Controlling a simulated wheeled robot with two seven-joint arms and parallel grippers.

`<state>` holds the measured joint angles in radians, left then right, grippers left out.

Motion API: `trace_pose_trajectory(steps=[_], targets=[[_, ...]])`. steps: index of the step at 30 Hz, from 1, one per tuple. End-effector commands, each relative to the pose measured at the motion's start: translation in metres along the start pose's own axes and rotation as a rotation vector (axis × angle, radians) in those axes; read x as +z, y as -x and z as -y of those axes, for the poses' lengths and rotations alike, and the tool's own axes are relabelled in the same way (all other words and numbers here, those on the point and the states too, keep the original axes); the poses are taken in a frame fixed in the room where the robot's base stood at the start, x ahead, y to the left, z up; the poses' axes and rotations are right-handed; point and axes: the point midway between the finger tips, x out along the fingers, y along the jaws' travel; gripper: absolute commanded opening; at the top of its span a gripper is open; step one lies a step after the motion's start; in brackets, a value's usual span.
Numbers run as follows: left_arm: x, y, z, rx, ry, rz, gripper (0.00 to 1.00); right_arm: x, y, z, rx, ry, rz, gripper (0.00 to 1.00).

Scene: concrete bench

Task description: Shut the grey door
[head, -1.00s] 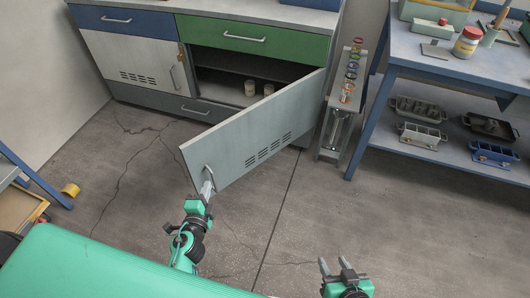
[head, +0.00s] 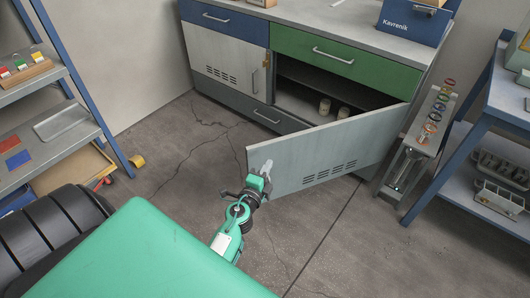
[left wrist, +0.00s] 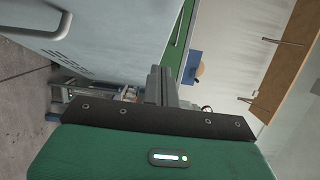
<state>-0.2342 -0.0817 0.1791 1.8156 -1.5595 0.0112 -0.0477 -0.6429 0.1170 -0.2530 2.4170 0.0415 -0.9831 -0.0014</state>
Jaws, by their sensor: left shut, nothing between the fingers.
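The grey door (head: 320,155) of the cabinet (head: 225,60) stands ajar, hinged at its right end, with its free left edge swung out toward me. It has a row of vent slots low down. My left gripper (head: 267,169) is shut and empty in front of the door's outer face, near the free edge, and covers the handle area in the head view. In the left wrist view the door (left wrist: 110,22) fills the upper left with its handle (left wrist: 42,34). The fingers (left wrist: 160,85) lie right of that handle, apart from it. Whether they touch the panel I cannot tell. My right gripper is out of view.
Two small jars (head: 324,107) stand inside the cabinet behind the door. A narrow stand (head: 408,160) with coloured rings is beside the hinge side, and a blue-framed bench (head: 465,150) right of it. A shelf rack (head: 65,125) stands at left. The floor before the door is clear.

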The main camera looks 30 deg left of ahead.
Motion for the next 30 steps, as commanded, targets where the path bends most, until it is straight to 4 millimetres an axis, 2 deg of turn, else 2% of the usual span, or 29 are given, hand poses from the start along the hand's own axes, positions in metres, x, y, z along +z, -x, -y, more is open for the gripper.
trace_pose_trajectory(steps=[4,10,30], targets=[[0.000,-0.025,0.002,-0.001,0.000,0.000,0.00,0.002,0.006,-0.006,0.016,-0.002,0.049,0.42],[0.022,-0.042,0.000,0.000,-0.002,0.000,0.00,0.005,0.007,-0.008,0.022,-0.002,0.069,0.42],[0.031,-0.051,-0.001,-0.001,-0.002,-0.005,0.00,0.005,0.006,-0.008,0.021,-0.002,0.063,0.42]])
